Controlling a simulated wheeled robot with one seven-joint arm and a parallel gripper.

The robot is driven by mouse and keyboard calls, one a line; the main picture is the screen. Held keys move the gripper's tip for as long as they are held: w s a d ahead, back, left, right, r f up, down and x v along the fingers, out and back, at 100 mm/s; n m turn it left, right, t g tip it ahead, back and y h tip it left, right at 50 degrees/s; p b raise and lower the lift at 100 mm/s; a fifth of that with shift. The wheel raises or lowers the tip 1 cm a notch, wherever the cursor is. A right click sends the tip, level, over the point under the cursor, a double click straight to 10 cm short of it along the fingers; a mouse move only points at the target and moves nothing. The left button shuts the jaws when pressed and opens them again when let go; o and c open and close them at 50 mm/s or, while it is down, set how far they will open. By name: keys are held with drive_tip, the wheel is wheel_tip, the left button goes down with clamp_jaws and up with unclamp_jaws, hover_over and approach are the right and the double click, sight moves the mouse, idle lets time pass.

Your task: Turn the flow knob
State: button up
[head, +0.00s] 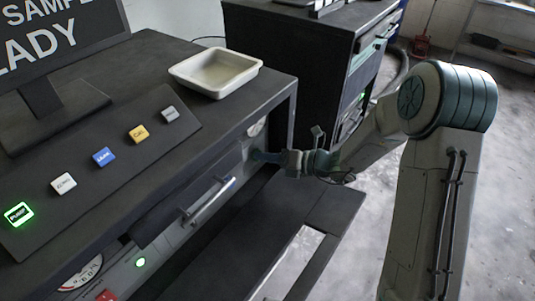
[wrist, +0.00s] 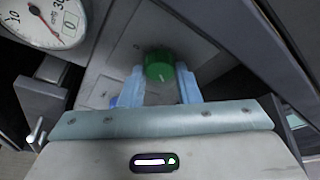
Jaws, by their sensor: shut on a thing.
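The flow knob (wrist: 158,63) is a green round knob with a pale pointer mark, on a grey panel in the wrist view. My gripper (wrist: 160,76) is shut on it, with one pale blue finger on each side. In the head view my gripper (head: 260,156) reaches to the front panel under the bench top, at the right end. The knob is hidden there behind the fingers.
A round gauge (wrist: 46,18) with a red needle sits beside the knob. A drawer handle (head: 208,200) sticks out left of my gripper. An empty white tray (head: 216,72) and a row of coloured buttons (head: 103,157) are on the bench. A dark cabinet (head: 305,60) stands behind.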

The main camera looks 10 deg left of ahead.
idle(0.4)
drive_tip(key=o, duration=1)
drive_tip(key=shift+c, duration=0.2)
drive_tip(key=v, duration=1.4)
drive_tip(key=shift+b, duration=0.4)
